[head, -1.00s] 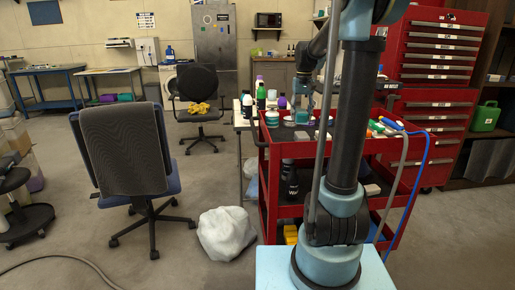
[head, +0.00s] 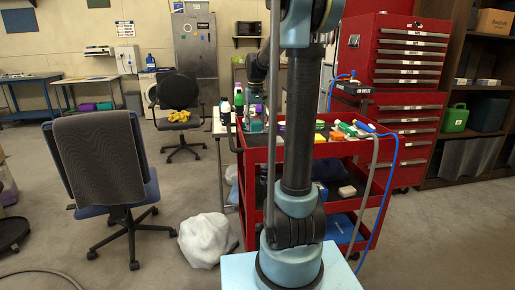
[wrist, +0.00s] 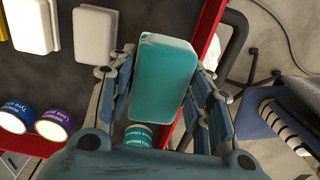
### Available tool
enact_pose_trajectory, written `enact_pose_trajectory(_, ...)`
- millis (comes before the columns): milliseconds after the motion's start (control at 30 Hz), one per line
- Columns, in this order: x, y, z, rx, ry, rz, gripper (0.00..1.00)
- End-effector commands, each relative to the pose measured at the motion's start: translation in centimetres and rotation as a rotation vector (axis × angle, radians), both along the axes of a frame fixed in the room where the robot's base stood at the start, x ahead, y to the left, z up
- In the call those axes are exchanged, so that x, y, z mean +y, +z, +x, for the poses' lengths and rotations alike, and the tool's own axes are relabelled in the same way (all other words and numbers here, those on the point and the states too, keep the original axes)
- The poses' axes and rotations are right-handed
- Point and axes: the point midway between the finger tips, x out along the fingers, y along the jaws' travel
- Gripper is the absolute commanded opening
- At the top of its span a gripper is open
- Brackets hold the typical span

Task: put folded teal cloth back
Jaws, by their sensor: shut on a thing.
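The folded teal cloth (wrist: 163,78) shows in the wrist view as a thick, rounded teal block. My gripper (wrist: 163,100) is shut on it, with one finger along each long side. The cloth is over the edge of the red cart (wrist: 205,30); how high it is above the cart I cannot tell. A tin with a teal label (wrist: 138,136) shows just below it, partly hidden by the gripper.
Two pale blocks (wrist: 95,35) and tins with blue (wrist: 15,115) and purple labels (wrist: 53,124) stand on the dark cart top. In the head view a white bag (head: 207,239) lies on the floor left of the cart. An office chair (head: 100,170) stands further left, with bare floor between.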

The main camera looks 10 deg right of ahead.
Motion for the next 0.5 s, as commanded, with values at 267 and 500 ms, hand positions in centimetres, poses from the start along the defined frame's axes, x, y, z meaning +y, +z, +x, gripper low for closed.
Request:
enact_pose_trajectory(267,-0.1,-4.0,0.0,0.000,-0.001,0.000,0.24)
enact_pose_trajectory(500,-0.1,-6.1,0.0,0.000,-0.001,0.000,0.24)
